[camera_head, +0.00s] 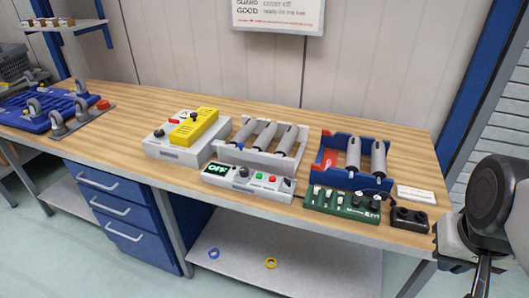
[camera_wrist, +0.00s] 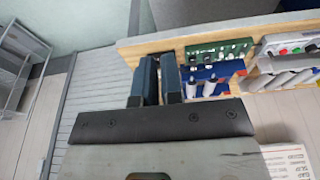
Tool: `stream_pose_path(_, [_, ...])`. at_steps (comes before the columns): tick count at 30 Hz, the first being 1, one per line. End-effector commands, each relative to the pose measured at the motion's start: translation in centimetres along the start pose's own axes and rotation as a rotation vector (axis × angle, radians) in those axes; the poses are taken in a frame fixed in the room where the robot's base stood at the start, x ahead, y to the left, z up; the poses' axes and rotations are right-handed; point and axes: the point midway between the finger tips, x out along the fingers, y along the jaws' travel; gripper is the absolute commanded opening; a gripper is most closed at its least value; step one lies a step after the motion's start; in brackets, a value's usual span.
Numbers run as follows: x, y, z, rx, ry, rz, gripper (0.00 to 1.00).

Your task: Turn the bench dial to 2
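In the head view, a light grey control box (camera_head: 250,185) stands at the front edge of the bench. It has a green-lit display (camera_head: 216,169) reading OFF, a black dial (camera_head: 243,172) beside it, and small green and red buttons. The dial's pointer direction is too small to read. Part of this box shows at the upper right of the wrist view (camera_wrist: 290,46). My gripper (camera_wrist: 157,58) shows two dark blue-grey fingers close together in the wrist view, apart from the box. The fingertips are not identifiable in the head view.
A green panel (camera_head: 340,204) with switches and black knobs stands right of the box, then a black block (camera_head: 408,219). Behind are a white rack (camera_head: 262,157) and blue rack (camera_head: 330,160) of grey cylinders. A yellow device (camera_head: 195,126) stands left. Bare bench (camera_head: 130,113) lies farther left.

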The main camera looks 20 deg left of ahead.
Motion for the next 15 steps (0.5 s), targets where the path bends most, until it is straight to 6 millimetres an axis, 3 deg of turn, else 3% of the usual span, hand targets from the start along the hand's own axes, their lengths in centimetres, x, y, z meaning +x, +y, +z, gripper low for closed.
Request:
stream_pose_path(1, [0.0,0.0,-0.1,-0.002,0.000,0.000,0.15])
stream_pose_path(10, [-0.1,-1.1,-2.3,-0.088,-0.012,-0.008,0.60])
stream_pose_path(15, [-0.1,-2.7,-5.3,-0.208,-0.025,-0.019,0.60])
